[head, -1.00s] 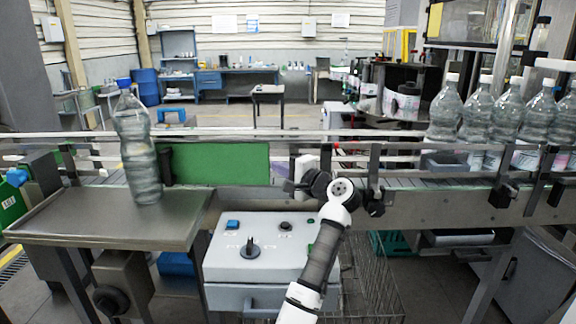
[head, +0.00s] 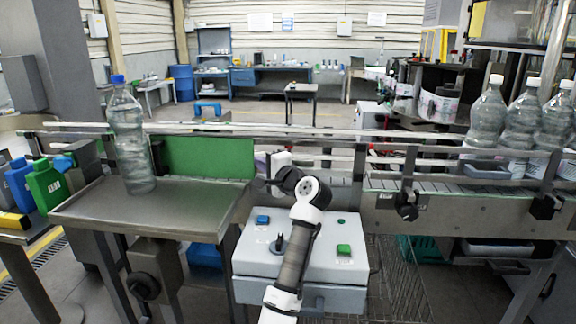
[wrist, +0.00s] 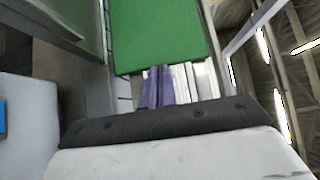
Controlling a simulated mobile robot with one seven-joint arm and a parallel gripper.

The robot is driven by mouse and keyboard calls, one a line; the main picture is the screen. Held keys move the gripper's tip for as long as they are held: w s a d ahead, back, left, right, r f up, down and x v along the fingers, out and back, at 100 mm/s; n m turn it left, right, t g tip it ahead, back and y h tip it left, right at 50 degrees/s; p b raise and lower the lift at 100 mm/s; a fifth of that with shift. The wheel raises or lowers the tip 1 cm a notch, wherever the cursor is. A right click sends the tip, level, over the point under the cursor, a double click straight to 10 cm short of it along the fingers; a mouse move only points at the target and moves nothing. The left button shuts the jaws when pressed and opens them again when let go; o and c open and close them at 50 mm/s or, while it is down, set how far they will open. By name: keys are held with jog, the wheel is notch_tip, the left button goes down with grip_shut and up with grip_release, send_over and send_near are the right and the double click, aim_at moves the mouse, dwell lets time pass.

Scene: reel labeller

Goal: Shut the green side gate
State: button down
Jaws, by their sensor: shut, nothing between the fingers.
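The green side gate (head: 207,158) is an upright flat panel along the conveyor, behind the metal side table, in the head view. In the wrist view the gate (wrist: 160,32) fills the upper middle. My gripper (head: 270,184) is shut and empty, just right of and slightly below the gate's right end. In the wrist view its purple fingertips (wrist: 158,86) point at the gate's lower edge. I cannot tell whether they touch it. The gate's hinge is not clear.
A clear bottle with a blue cap (head: 132,140) stands on the metal side table (head: 165,205), left of the gate. A control box (head: 300,262) with buttons lies below my arm. Several bottles (head: 487,112) stand on the conveyor at right. Green and blue jugs (head: 48,187) stand at far left.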

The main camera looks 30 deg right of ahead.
aim_at(242, 159)
jog(key=shift+w+a, duration=0.6)
jog(key=shift+a, duration=0.35)
jog(key=shift+w+a, duration=0.6)
jog(key=shift+a, duration=0.3)
